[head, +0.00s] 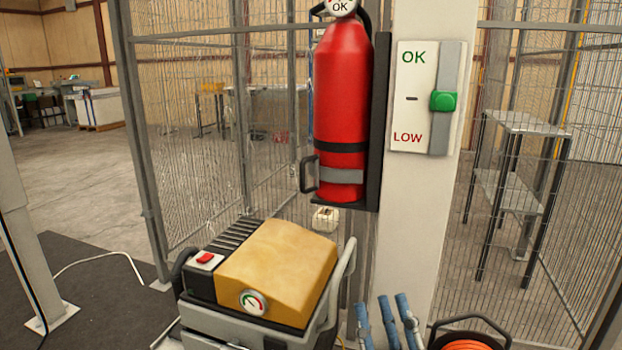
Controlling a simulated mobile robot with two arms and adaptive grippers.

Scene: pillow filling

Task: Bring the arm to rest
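I cannot make out the fingers of my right gripper anywhere in the head view. My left gripper does not show. No object is seen held.
A yellow-topped machine (280,262) with a red switch and gauge stands low in front. A red fire extinguisher (341,110) hangs on a white post (430,230) beside an OK/LOW panel (412,95) with its green slider midway. Several blue-ended rods (407,312) and an orange coil (466,345) are below.

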